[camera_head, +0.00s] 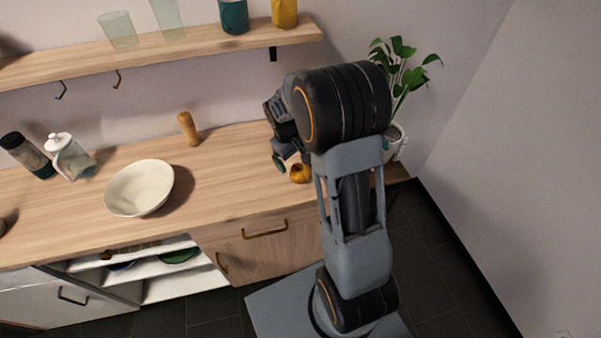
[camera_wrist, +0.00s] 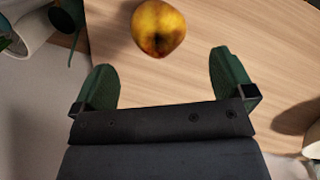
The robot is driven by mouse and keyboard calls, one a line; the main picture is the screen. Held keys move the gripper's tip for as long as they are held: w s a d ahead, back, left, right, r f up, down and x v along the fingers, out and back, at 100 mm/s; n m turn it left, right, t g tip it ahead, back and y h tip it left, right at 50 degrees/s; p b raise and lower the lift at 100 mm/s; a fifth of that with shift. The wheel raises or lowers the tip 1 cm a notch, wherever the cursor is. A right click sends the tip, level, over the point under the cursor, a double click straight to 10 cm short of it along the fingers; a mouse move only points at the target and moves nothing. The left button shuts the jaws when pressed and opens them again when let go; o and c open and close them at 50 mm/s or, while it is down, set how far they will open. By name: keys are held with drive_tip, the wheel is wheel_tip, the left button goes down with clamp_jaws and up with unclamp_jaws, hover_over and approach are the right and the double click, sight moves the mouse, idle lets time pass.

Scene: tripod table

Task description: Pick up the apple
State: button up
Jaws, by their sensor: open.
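A yellow apple with brownish patches (camera_head: 300,173) sits on the wooden counter, near its front edge toward the right end. It also shows in the wrist view (camera_wrist: 158,28), at the top middle. My gripper (camera_head: 291,164) is just to the left of and above the apple in the head view, partly hidden by my own arm. In the wrist view my gripper (camera_wrist: 163,75) has its two green fingers spread wide. The apple lies beyond the fingertips, roughly centred across the gap, and nothing is between the fingers.
A cream bowl (camera_head: 140,188), a wooden pepper mill (camera_head: 188,128) and glass jars (camera_head: 70,156) stand to the left on the counter. A potted plant (camera_head: 399,85) stands at the counter's right end. A shelf with cups (camera_head: 160,50) hangs above. Counter between bowl and apple is clear.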

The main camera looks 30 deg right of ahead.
sight(298, 168)
drive_tip(key=shift+s+d+f+p, duration=0.1)
drive_tip(key=shift+d+f+p, duration=0.15)
drive_tip(key=shift+f, duration=1.15)
drive_tip(key=shift+s+d+f+p, duration=0.1)
drive_tip(key=shift+d+f+p, duration=0.15)
drive_tip(key=shift+f, duration=1.15)
drive_tip(key=shift+s+d+f+p, duration=0.1)
drive_tip(key=shift+d+f+p, duration=0.15)
drive_tip(key=shift+f, duration=1.15)
drive_tip(key=c, duration=1)
